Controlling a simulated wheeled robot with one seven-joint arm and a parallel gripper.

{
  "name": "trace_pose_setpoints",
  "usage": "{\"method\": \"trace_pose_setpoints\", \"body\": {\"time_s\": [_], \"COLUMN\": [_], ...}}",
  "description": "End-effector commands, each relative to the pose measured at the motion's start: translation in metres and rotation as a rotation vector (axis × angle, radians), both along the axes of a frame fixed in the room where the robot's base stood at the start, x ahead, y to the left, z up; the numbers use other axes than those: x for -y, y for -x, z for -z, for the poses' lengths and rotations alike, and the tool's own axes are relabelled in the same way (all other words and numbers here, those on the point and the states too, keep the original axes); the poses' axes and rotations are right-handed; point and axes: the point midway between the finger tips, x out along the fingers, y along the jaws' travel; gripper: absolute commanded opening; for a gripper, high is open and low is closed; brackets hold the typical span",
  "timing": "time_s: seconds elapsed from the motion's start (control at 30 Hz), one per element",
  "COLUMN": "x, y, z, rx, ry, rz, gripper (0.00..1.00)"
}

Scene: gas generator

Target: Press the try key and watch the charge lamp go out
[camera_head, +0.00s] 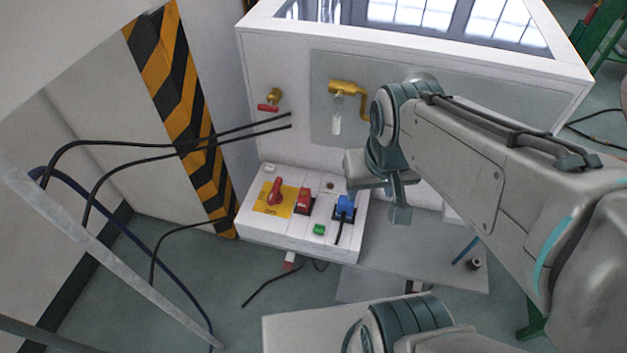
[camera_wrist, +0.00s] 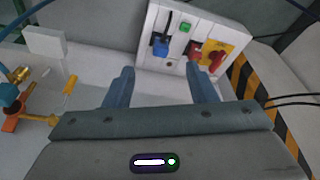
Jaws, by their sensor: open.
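A white control box (camera_head: 300,245) stands against the white cabinet's front. Its top carries a small green key or button (camera_head: 319,229), a red rotary handle on a yellow plate (camera_head: 274,191), a red switch (camera_head: 304,200), a blue plug (camera_head: 345,203) and a small dark round fitting (camera_head: 330,185). I cannot tell which part is the try key or the charge lamp, nor whether any lamp is lit. My gripper (camera_head: 376,192) is open and empty, above and beside the box's right end. In the wrist view, its fingers (camera_wrist: 160,72) point towards the box, whose green key (camera_wrist: 185,27) shows beyond them.
A brass tap (camera_head: 347,88) and a red-handled valve (camera_head: 269,102) stick out of the cabinet (camera_head: 290,60) behind the box. Black cables (camera_head: 150,157) hang at left beside a striped post (camera_head: 195,120). Bare grey surface (camera_head: 400,255) lies right of the box.

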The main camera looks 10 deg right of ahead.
Motion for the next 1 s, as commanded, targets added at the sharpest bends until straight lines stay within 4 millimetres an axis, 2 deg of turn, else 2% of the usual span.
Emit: {"method": "trace_pose_setpoints", "body": {"time_s": [0.03, 0.17, 1.0], "x": [0.0, 0.0, 0.0], "y": [0.0, 0.0, 0.0], "z": [0.0, 0.0, 0.0], "rx": [0.0, 0.0, 0.0], "ry": [0.0, 0.0, 0.0], "rz": [0.0, 0.0, 0.0], "gripper": [0.37, 0.0, 0.0]}}
